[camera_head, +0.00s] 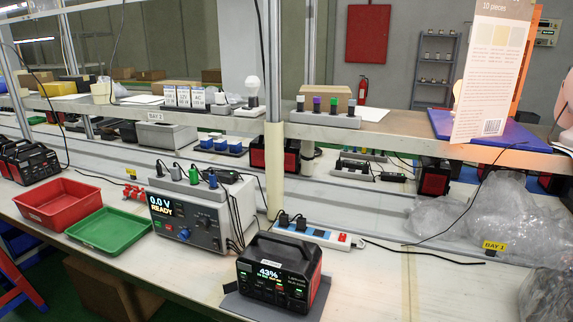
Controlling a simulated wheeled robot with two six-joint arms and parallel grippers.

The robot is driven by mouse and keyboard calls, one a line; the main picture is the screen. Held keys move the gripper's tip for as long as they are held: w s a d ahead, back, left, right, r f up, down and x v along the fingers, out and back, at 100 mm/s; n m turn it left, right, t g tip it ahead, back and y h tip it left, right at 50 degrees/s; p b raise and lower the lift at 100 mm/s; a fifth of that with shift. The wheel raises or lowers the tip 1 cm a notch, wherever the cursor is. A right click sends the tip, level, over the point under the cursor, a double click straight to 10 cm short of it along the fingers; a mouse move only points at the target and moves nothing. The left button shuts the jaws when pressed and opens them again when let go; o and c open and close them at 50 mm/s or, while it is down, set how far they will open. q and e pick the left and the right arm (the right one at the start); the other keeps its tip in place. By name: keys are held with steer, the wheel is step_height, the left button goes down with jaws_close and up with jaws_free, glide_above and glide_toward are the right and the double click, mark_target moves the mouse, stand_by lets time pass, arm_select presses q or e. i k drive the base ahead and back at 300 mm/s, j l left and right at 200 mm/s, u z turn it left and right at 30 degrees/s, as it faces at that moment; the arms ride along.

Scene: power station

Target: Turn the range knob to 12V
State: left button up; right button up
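The bench instrument (212,228) is a white-grey box on the workbench, left of centre. Its front display (163,205) reads 0.0 V and READY. A blue knob (184,234) sits on the lower front panel, and a dark knob (203,220) shows to its right. The range markings and the knob positions are too small to read, so I cannot tell which knob is the range knob. Several plugs with cables (194,174) stand on top of the instrument. Neither of my grippers is in view.
A black power station (278,273) showing 43% stands in front right of the instrument. A green tray (109,231) and a red tray (58,203) lie to the left. A power strip (312,234) is behind. A shelf (390,131) overhangs the bench.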

mark_target(184, 235)
steer(key=j+z, duration=0.1)
steer(key=z, duration=0.8)
steer(key=j+z, duration=0.3)
steer(key=j, duration=0.15)
steer(key=j+z, duration=0.35)
steer(key=k+j+z, duration=0.3)
steer(key=j, duration=0.2)
steer(key=j+z, duration=0.3)
steer(key=j, duration=0.15)
steer(key=k+j+z, duration=0.3)
steer(key=k+j, duration=0.35)
steer(key=j, duration=0.2)
steer(key=k+j+z, duration=0.1)
steer(key=k+j, duration=0.25)
steer(key=j, duration=0.25)
steer(key=k+j, duration=0.4)
steer(key=j, duration=0.15)
steer(key=k+j+z, duration=0.1)
steer(key=k+j, duration=0.25)
steer(key=j, duration=0.2)
steer(key=l+u, duration=0.15)
steer(key=l, duration=0.75)
steer(key=l+u, duration=0.15)
steer(key=l, duration=0.7)
